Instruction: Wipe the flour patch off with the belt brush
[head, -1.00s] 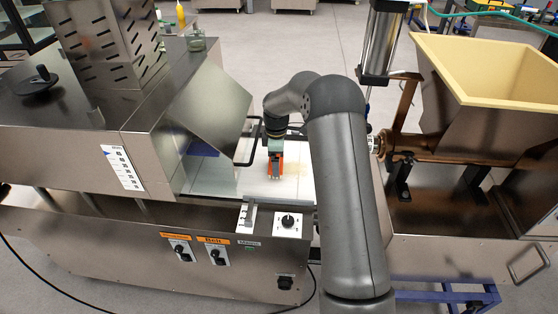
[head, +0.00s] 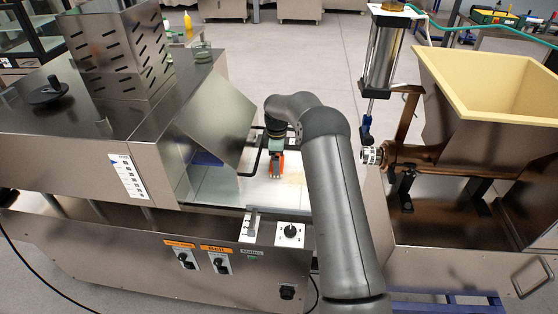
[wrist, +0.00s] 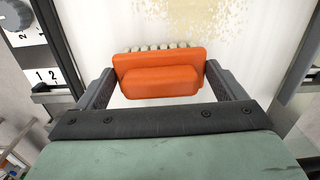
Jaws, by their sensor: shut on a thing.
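My gripper (wrist: 160,90) is shut on the orange belt brush (wrist: 158,78), with one finger at each end of it. Pale bristles show along the brush's far edge in the wrist view. The flour patch (wrist: 195,18) is a speckled cream area on the white belt (wrist: 85,20), just beyond the bristles. In the head view the brush (head: 277,165) is low over the belt, and the faint flour patch (head: 296,176) lies to its right. Whether the bristles touch the belt cannot be told.
A slanted metal guard (head: 205,110) stands left of the belt, with a black bar handle (head: 250,160) beside the gripper. A control knob (head: 290,232) sits at the belt's near edge. A hopper machine (head: 465,130) stands to the right.

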